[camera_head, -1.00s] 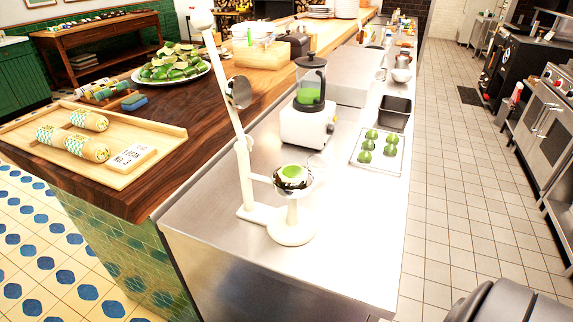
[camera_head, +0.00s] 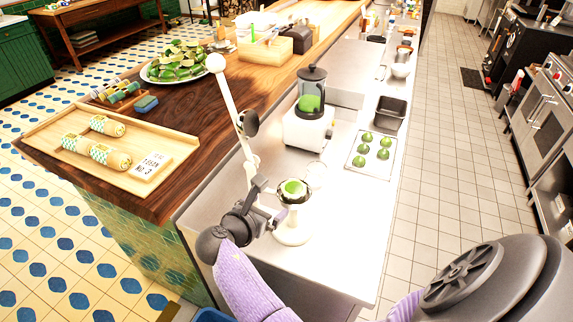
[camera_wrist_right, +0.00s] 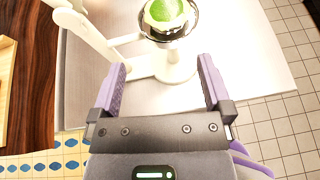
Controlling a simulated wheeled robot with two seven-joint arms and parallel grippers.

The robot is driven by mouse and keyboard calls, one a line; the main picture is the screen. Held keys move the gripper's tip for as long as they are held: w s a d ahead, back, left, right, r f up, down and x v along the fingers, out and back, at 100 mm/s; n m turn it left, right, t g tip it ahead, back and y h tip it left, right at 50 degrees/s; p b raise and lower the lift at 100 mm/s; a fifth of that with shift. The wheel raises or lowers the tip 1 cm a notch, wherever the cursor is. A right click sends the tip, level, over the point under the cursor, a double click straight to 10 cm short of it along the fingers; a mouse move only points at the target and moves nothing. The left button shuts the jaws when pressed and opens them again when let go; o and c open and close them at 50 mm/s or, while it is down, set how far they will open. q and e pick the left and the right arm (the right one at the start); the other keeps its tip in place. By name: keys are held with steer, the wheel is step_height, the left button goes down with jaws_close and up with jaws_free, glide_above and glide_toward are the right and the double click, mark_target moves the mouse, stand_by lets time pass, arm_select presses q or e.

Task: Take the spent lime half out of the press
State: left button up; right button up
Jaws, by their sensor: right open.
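The white lever press (camera_head: 293,225) stands on the steel counter with its long arm (camera_head: 232,110) raised and tilted. The spent lime half (camera_head: 294,188) sits in the press's shiny cup (camera_head: 305,197), green side up; it also shows at the top of the right wrist view (camera_wrist_right: 167,12), in the cup (camera_wrist_right: 190,28). My right gripper (camera_head: 270,205) is just left of and in front of the cup. In the right wrist view its two purple fingers (camera_wrist_right: 161,85) are wide apart and empty, with the lime half beyond them. My left gripper is not in view.
A blender (camera_head: 309,110) stands behind the press. A white tray with several green limes (camera_head: 375,150) and a dark metal pan (camera_head: 389,113) lie to its right. A wooden tray with patterned rolls (camera_head: 90,150) is on the left counter. Bare steel lies right of the press.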

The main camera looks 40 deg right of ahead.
mark_target(290, 189)
steer(key=shift+h, duration=0.3)
steer(key=b+x, duration=0.9)
steer(key=shift+s+d+r, duration=0.25)
steer(key=shift+s, duration=0.1)
steer(key=shift+d, duration=0.3)
steer(key=shift+w+r, duration=0.1)
steer(key=shift+r, duration=0.1)
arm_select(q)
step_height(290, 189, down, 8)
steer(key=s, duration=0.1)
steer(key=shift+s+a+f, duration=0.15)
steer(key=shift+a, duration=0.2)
arm_select(e)
steer(key=c, duration=0.7)
